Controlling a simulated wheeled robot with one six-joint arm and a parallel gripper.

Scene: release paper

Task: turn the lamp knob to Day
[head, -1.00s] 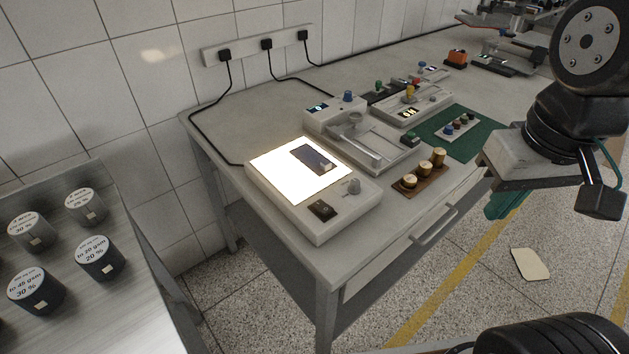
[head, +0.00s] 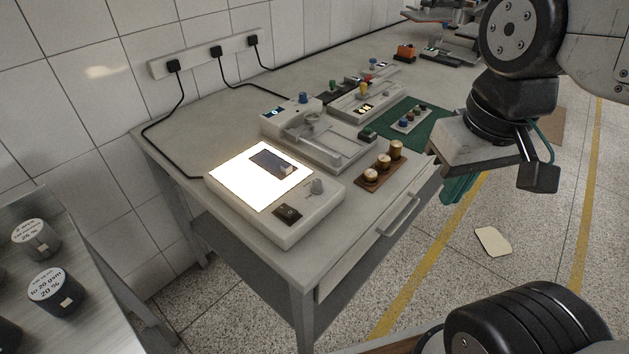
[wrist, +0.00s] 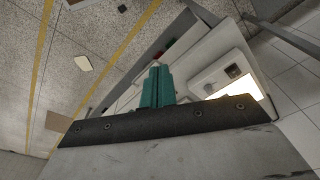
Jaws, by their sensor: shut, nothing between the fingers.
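The light box (head: 237,205) stands on the near end of the bench, its panel glowing white, with a dark rectangular piece (head: 270,163) lying on it. A grey knob (head: 317,187) is on the box's right front, and a dark rocker switch (head: 288,213) is beside it. The knob's pointer and any labels are too small to read. My gripper (head: 460,190) has teal fingers, is shut and empty, and hangs off the bench's front side, right of the box and apart from it. In the wrist view the fingers (wrist: 157,86) show beside the box (wrist: 222,70).
Weights on a wooden block (head: 383,166), a scale-like device (head: 318,135) and a green mat (head: 400,128) lie behind the box. A drawer handle (head: 400,215) sticks out in front. A steel table with labelled cylinders (head: 57,290) stands at left. Open floor lies at right.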

